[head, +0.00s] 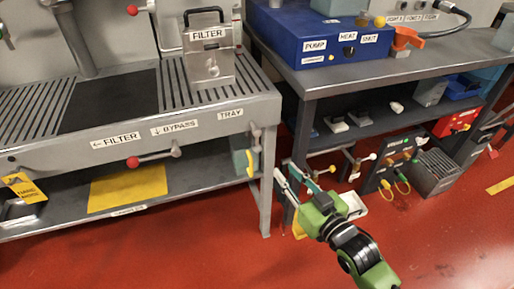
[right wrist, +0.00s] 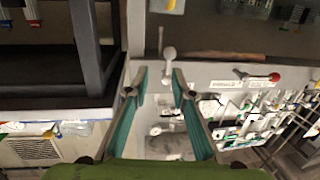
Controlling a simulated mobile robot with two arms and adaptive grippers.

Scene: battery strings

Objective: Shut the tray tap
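The bench front carries a label reading TRAY (head: 230,113) near its right end. Beside the label, at the bench corner, a small grey tap fitting (head: 254,132) shows. In the right wrist view, a tap with a pale round knob and a short stem (right wrist: 169,54) stands just beyond my fingertips. I cannot tell for certain that this is the tray tap. My right gripper (head: 286,171) is open and empty, right of the bench corner. Its two teal-padded fingers also show in the right wrist view (right wrist: 160,80), apart from the knob. My left gripper is not in view.
A bench leg (head: 267,190) stands close to my right gripper. A second table with a blue box (head: 315,45) is at right. The red floor (head: 200,255) in front is clear.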

